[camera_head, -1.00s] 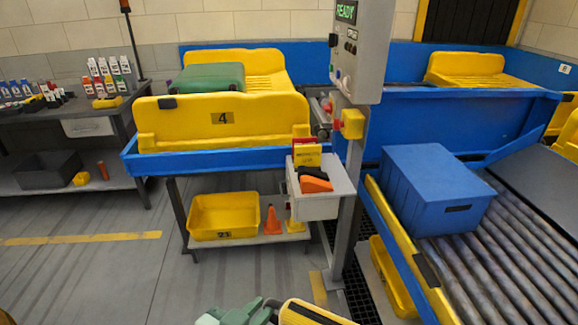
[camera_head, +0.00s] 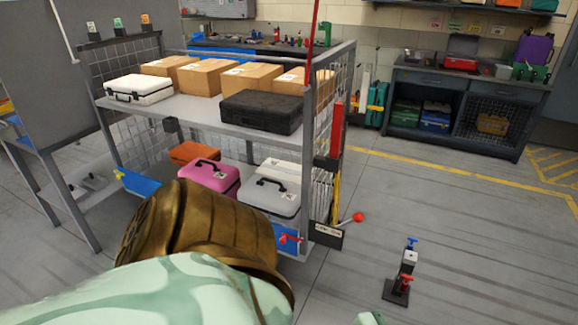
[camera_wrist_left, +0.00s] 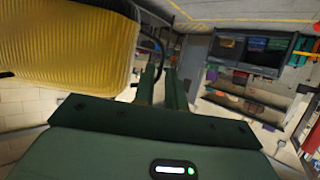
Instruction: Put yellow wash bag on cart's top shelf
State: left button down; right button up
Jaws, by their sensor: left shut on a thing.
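The yellow wash bag (camera_wrist_left: 65,45), ribbed and with a dark strap, fills the upper left of the left wrist view. My left gripper (camera_wrist_left: 162,80) is shut on its strap; the exact contact is partly hidden. In the head view neither bag nor left fingers can be made out; my bronze and mint arm fills the lower left. The grey wire-sided cart stands beyond it. Its top shelf (camera_head: 185,110) holds a white case (camera_head: 139,89) at left, cardboard boxes (camera_head: 207,76) along the back and a black case (camera_head: 261,112) at right front. My right gripper is not identifiable.
The top shelf is bare at front, between the white and black cases. The lower shelf holds orange, pink (camera_head: 209,177) and grey (camera_head: 270,196) cases. A floor stand (camera_head: 403,272) with blue and red clamps stands right of the cart. Open floor lies at right.

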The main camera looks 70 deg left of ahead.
aim_at(190, 107)
jog(key=j+u, duration=0.15)
jog(key=u, duration=0.3)
jog(key=j+u, duration=0.15)
jog(key=u, duration=0.25)
jog(key=j+u, duration=0.15)
jog(key=u, duration=0.3)
jog(key=j+u, duration=0.1)
jog(key=u, duration=0.35)
jog(key=i+j+u, duration=0.1)
jog(key=u, duration=0.35)
